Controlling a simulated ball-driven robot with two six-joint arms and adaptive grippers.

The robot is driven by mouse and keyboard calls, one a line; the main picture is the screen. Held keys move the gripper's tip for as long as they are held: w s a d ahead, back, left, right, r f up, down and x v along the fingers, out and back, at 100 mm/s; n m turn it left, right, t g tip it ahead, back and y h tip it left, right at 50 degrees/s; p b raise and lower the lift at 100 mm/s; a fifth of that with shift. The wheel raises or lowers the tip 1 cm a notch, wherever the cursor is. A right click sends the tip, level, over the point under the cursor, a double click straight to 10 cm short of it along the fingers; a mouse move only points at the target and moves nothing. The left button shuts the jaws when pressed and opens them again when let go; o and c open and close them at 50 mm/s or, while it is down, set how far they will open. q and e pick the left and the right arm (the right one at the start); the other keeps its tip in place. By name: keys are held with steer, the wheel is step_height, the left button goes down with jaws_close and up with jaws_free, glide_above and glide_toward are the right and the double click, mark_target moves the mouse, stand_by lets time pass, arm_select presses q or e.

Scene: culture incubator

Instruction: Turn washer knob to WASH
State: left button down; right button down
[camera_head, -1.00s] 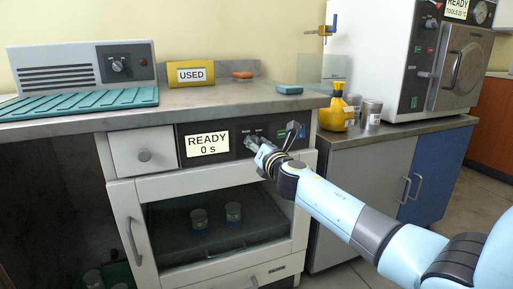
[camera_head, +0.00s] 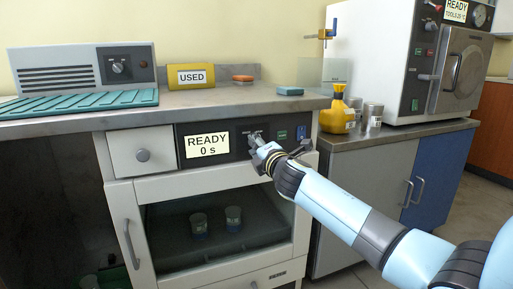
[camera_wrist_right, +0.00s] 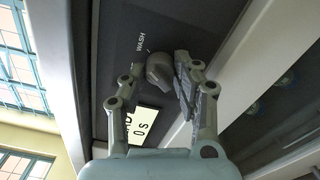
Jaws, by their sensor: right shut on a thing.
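The washer's dark control panel (camera_head: 231,142) has a lit display (camera_head: 207,145) reading "READY 0 s". My right gripper (camera_head: 260,145) is at the panel, right of the display, and covers most of the knob in the head view. In the right wrist view the grey knob (camera_wrist_right: 158,69) sits between the fingers of my right gripper (camera_wrist_right: 162,67), which is shut on it. The "WASH" label (camera_wrist_right: 140,43) with a small tick shows close beside the knob. The exact pointing of the knob is hard to tell. My left gripper is not in view.
Below the panel is a glass-fronted door (camera_head: 215,218) with two small jars behind it. The counter (camera_head: 235,97) overhangs the panel. A yellow bottle (camera_head: 338,113) stands at right.

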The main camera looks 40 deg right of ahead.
stand_by(0.5)
steer(key=c, duration=1)
jaws_free()
steer(key=shift+s, duration=0.1)
steer(key=v, duration=1.1)
steer(key=shift+s, duration=0.4)
steer(key=shift+f, duration=0.15)
